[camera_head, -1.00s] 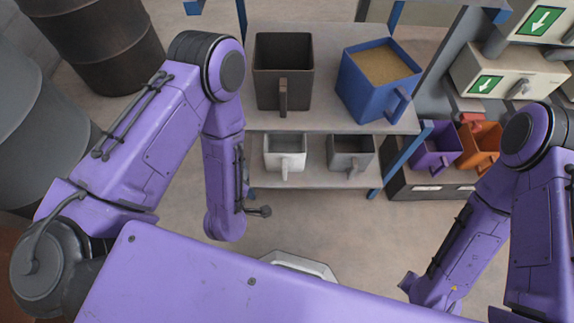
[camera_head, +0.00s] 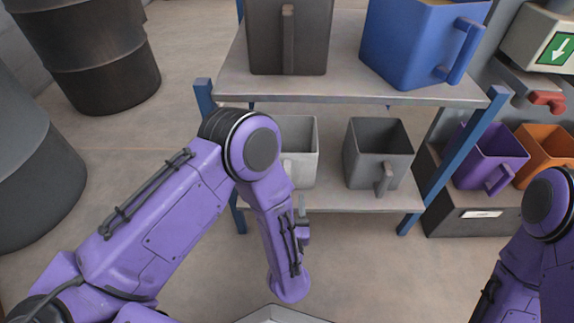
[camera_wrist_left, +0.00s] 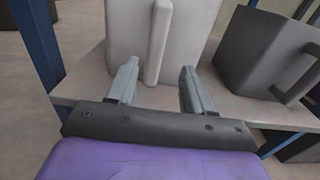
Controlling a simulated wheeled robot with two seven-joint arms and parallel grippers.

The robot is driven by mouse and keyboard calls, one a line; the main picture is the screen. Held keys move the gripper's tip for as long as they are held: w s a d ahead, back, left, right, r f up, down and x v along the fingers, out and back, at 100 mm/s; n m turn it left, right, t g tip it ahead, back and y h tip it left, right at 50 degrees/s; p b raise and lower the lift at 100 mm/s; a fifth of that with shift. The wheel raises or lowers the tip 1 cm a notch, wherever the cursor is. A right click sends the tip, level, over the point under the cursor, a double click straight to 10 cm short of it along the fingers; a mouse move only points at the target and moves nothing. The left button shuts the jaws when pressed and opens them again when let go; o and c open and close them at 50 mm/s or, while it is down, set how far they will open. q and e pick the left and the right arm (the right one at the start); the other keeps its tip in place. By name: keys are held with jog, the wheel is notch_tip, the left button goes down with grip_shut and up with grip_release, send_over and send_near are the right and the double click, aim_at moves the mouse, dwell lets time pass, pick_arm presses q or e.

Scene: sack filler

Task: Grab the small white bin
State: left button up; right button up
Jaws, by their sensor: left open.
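The small white bin (camera_head: 302,158) stands on the lower shelf (camera_head: 345,197), partly hidden behind my left arm in the head view. In the left wrist view the white bin (camera_wrist_left: 194,32) is upright and close ahead, with its vertical handle (camera_wrist_left: 157,45) facing me. My left gripper (camera_wrist_left: 158,76) is open, with one finger on each side of the handle in the picture. I cannot tell whether the fingertips reach past the handle; I see no grip on it. My right gripper is out of view; only part of the right arm shows.
A dark grey bin (camera_head: 378,155) stands just right of the white bin. The upper shelf (camera_head: 345,88) holds a brown bin (camera_head: 265,40) and a blue bin (camera_head: 410,45). Blue posts (camera_head: 455,160) flank the shelves. Purple (camera_head: 490,155) and orange (camera_head: 545,150) bins sit at right.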

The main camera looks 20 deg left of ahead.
aim_at(288, 159)
pick_arm(q)
jog(key=w, duration=0.1)
jog(key=w+a+b, duration=0.1)
jog(key=w+b, duration=0.1)
jog(key=shift+w+a+f, duration=0.15)
jog(key=shift+a+f, duration=0.15)
jog(key=shift+a, duration=0.05)
jog(key=shift+b+x, duration=0.45)
jog(key=shift+x, duration=0.7)
jog(key=shift+w+a+r, duration=0.1)
jog(key=shift+w+r, duration=0.05)
jog(key=shift+w, duration=0.05)
grip_shut()
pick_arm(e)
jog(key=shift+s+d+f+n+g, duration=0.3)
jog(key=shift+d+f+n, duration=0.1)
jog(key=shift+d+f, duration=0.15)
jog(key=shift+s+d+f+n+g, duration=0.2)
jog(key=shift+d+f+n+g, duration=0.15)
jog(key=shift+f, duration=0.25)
pick_arm(q)
jog(key=shift+r, duration=0.1)
